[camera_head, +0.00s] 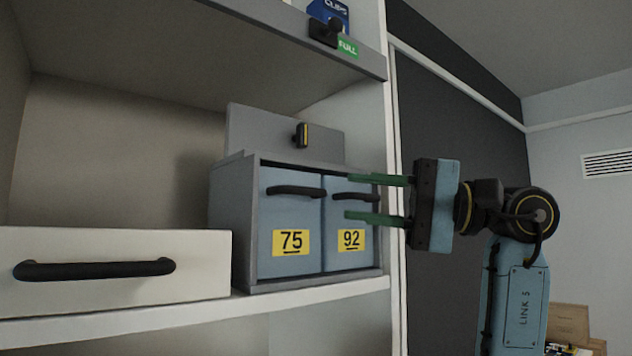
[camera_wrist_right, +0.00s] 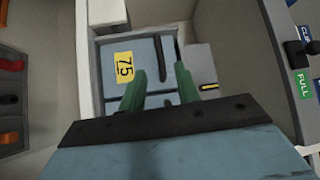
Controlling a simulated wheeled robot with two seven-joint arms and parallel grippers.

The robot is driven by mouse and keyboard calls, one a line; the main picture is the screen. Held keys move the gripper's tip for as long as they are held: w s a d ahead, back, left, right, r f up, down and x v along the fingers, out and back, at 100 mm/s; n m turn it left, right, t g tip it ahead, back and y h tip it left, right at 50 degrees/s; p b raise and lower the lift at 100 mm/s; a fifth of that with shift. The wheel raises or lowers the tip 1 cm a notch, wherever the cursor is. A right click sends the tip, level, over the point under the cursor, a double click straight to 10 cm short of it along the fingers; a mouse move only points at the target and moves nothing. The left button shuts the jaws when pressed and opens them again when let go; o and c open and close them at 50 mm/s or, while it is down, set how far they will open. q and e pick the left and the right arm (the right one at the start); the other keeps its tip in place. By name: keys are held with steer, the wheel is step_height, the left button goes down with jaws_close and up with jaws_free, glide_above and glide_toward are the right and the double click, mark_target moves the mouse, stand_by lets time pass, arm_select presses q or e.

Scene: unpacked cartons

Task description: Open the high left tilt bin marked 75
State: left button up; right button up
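The left tilt bin marked 75 (camera_head: 289,215) is blue-grey, with a yellow label and a black bar handle (camera_head: 296,191) near its top. It looks shut, flush with its grey housing. The label 75 (camera_wrist_right: 124,66) shows sideways in the right wrist view, where a dark handle bar (camera_wrist_right: 160,52) appears between the fingertips. My right gripper (camera_head: 348,198) is open, with green fingers one above the other. In the head view they overlap the bin marked 92 (camera_head: 349,251); no contact is visible, and the distance to the bins is unclear. My left gripper is out of view.
A cream drawer (camera_head: 120,267) with a black handle stands left of the bins on the white shelf. A grey panel with a black-and-yellow latch (camera_head: 303,135) rises behind the housing. A grey shelf (camera_head: 290,38) overhangs above, with a green FULL tag (camera_head: 348,46).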

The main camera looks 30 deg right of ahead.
mark_target(312, 192)
steer(key=p+x, duration=0.1)
steer(key=x, duration=0.6)
steer(key=shift+p, duration=0.35)
steer(key=shift+s, duration=0.1)
jaws_close()
